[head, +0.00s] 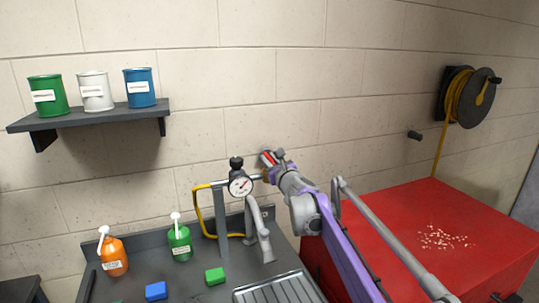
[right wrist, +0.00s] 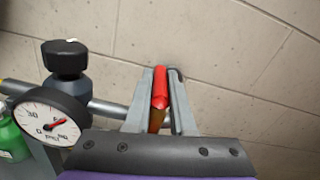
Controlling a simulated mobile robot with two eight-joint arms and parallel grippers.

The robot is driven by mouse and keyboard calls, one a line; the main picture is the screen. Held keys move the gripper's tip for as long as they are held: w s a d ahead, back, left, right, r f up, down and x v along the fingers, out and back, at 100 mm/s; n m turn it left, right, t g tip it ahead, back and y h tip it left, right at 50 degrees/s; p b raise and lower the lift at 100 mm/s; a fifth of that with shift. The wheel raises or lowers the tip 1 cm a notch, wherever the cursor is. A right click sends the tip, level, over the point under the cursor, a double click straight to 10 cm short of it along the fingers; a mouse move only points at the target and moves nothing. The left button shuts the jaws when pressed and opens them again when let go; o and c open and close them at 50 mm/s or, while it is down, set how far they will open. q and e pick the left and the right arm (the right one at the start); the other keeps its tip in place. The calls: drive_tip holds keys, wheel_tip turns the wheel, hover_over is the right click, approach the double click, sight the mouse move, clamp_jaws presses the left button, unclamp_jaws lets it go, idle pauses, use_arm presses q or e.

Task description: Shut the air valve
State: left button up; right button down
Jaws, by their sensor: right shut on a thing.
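The air valve's red lever (right wrist: 160,88) is between the two fingers of my right gripper (right wrist: 161,75), which is shut on it. In the right wrist view the lever stands crosswise to the grey pipe (right wrist: 108,108). In the head view the red lever (head: 267,158) shows at the tip of my right gripper (head: 271,160), near the wall. The valve body is mostly hidden by the fingers. A round white pressure gauge (head: 240,186) with a black knob (head: 236,162) above it sits left of the valve. My left gripper is out of view.
Below is a grey bench (head: 215,293) with an orange bottle (head: 112,255), a green bottle (head: 180,243), blue (head: 156,291) and green (head: 215,276) blocks. A red cabinet (head: 400,220) stands right. A shelf (head: 90,117) holds three cans. A yellow hose reel (head: 468,97) hangs right.

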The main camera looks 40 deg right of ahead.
drive_tip(key=c, duration=0.8)
unclamp_jaws()
drive_tip(key=shift+o, duration=0.2)
drive_tip(key=b+v, duration=0.1)
drive_tip(key=v, duration=1)
drive_tip(key=shift+w, duration=0.1)
